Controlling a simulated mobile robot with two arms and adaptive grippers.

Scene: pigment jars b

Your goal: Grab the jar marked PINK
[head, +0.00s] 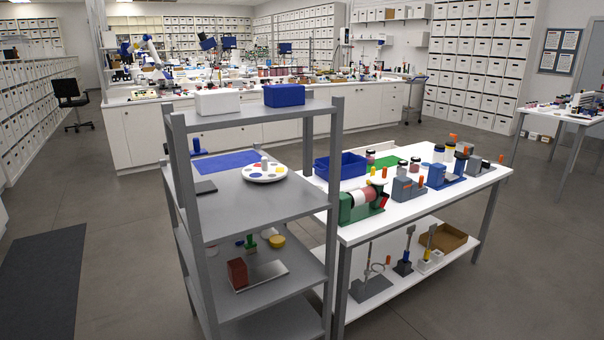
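No label reading PINK can be made out at this distance. Several small jars with dark lids stand on the white table. A pinkish jar (415,165) stands near the middle of the table, and another pinkish jar (371,158) stands farther back behind the blue bin. A pale jar (438,155) and another pale jar (450,153) stand towards the back right. I cannot tell which jar is marked PINK. Neither of my grippers is in view.
A grey shelf rack (260,200) stands in front, left of the white table (395,218). The table holds a blue bin (340,166), a green device (361,203) and several grey and blue devices. A long white counter (225,140) runs behind. Open floor lies right of the table.

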